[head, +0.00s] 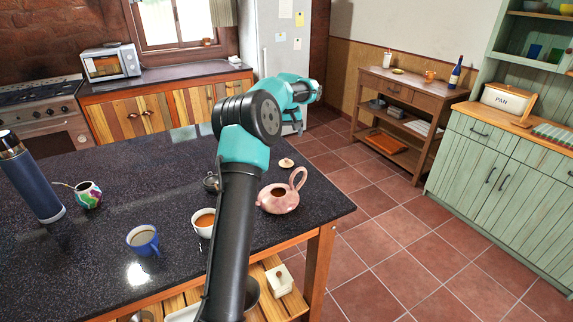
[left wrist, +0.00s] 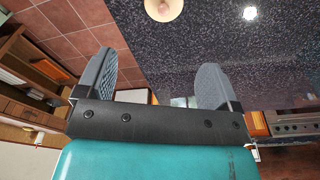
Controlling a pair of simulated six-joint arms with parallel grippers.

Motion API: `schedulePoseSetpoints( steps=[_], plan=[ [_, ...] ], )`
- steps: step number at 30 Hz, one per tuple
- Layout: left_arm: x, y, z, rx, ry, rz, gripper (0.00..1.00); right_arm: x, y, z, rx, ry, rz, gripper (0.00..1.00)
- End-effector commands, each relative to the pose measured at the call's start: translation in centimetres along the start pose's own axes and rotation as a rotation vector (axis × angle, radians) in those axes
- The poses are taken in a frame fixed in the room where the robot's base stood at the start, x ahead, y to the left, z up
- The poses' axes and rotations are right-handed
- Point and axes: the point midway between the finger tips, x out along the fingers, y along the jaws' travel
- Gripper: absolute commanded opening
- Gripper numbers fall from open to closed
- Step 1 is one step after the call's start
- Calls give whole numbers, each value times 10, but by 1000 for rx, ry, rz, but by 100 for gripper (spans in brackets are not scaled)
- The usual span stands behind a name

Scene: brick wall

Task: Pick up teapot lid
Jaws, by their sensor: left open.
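The teapot lid (head: 286,163), small, round and peach-coloured with a knob, lies on the dark speckled countertop near its right edge. It also shows at the top of the left wrist view (left wrist: 160,8), partly cut off by the frame edge. The pink teapot (head: 278,199) stands uncovered just in front of the lid. My left gripper (left wrist: 155,62) is open and empty, its two fingers apart, with the lid out beyond the fingertips and roughly in line with the gap. In the head view its fingers are mostly hidden by my arm. My right gripper is not in view.
On the countertop (head: 100,250) stand a white cup (head: 203,223) of brown drink, a blue mug (head: 143,240), a colourful gourd cup (head: 88,195) and a dark blue flask (head: 32,180). A small dark pot (head: 211,181) sits beside my arm. Tiled floor lies past the right edge.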

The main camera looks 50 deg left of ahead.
Motion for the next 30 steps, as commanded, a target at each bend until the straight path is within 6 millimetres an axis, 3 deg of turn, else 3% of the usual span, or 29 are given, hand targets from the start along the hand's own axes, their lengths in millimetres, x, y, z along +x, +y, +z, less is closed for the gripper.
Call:
schedulePoseSetpoints(
  steps=[12, 30],
  plan=[
    [69, -1, 1, -1, -2, -2, 87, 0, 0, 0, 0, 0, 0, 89],
    [87, -2, 3, 0, -1, 0, 87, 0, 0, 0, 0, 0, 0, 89]
  ],
)
